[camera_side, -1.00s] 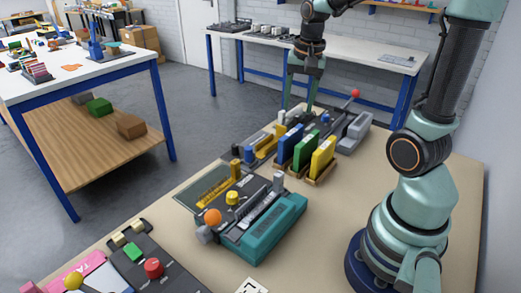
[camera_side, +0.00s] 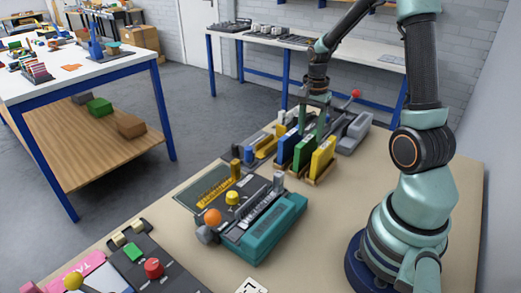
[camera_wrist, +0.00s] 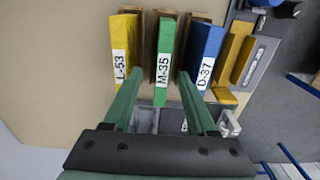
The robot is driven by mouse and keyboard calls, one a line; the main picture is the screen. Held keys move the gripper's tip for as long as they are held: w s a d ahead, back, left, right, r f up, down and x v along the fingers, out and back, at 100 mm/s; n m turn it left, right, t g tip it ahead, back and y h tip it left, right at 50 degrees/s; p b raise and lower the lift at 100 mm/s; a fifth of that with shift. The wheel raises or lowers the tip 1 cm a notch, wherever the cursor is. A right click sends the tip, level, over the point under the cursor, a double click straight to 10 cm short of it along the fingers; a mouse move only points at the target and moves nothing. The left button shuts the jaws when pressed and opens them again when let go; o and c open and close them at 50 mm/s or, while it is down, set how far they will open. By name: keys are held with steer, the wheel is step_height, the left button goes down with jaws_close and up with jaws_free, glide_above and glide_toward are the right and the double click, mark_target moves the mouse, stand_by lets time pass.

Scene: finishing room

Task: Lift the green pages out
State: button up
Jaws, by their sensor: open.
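The green pages (camera_side: 303,152) stand upright in a wooden rack (camera_side: 318,180) between the blue pages (camera_side: 287,146) and the yellow pages (camera_side: 323,157). In the wrist view the green pages (camera_wrist: 165,48) carry a white label reading M-35. The yellow pages (camera_wrist: 124,45) there read L-53 and the blue pages (camera_wrist: 206,48) read D-37. My gripper (camera_side: 312,131) is open with its fingers pointing down at the green pages. In the wrist view its fingers (camera_wrist: 160,96) spread to either side of the near end of the green pages, with nothing held. Contact cannot be told.
A teal and dark machine (camera_side: 265,220) with an orange knob stands in front of the rack. A grey device with a red ball lever (camera_side: 355,128) stands just behind it to the right. Yellow and blue parts (camera_side: 258,148) lie left of the rack. Bare bench top is free to the right.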

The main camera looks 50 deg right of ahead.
mark_target(308, 138)
steer(key=f, duration=0.5)
steer(key=shift+w+a, duration=0.15)
steer(key=shift+a, duration=0.05)
steer(key=shift+r, duration=0.1)
jaws_close()
